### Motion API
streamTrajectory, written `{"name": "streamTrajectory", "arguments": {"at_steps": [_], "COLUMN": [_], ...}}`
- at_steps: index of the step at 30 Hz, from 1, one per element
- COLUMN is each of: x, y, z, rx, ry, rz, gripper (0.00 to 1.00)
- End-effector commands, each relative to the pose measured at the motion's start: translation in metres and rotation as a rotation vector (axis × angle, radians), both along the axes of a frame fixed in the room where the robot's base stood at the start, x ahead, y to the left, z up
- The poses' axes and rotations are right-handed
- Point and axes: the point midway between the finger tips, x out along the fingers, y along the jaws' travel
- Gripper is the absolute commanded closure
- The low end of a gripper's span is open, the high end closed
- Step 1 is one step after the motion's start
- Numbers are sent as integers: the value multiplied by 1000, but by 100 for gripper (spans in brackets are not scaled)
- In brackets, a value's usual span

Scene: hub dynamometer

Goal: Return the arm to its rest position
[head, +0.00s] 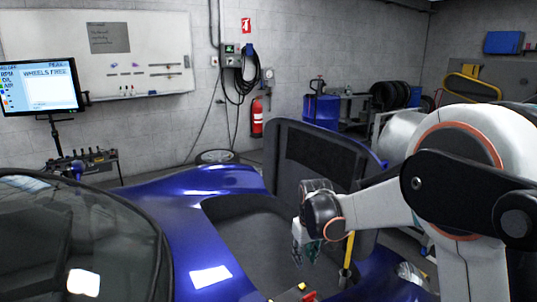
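My arm, white with black covers and orange rings, reaches in from the right of the head view. It is bent, and its wrist hangs over the open bay of a blue car (195,215). My gripper (304,252) points downward beside the raised dark panel (318,155). The gripper is small and partly dark against the bay, so I cannot tell whether its fingers are open or shut. I cannot make out anything held in it.
A yellow bar (348,250) stands just right of my gripper. A red and yellow object (303,292) is at the bottom edge. A screen (40,85) reading "WHEELS FREE" stands at left. A blue drum (321,111) and fire extinguisher (257,117) are at the back.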

Motion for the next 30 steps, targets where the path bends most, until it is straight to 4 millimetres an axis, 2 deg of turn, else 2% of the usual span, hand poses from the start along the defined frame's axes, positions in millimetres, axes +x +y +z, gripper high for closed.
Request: {"name": "streamTrajectory", "arguments": {"at_steps": [1, 6, 15, 22, 30], "x": [-12, -47, -119, -178, -246], "y": [-6, -22, -47, -63, -79], "z": [17, 60, 115, 137, 141], "rx": [4, 18, 45, 66, 94], "ry": [-16, -72, -172, -247, -338], "rz": [-14, -64, -149, -212, -285], "gripper": [72, 72, 72, 72, 72]}}
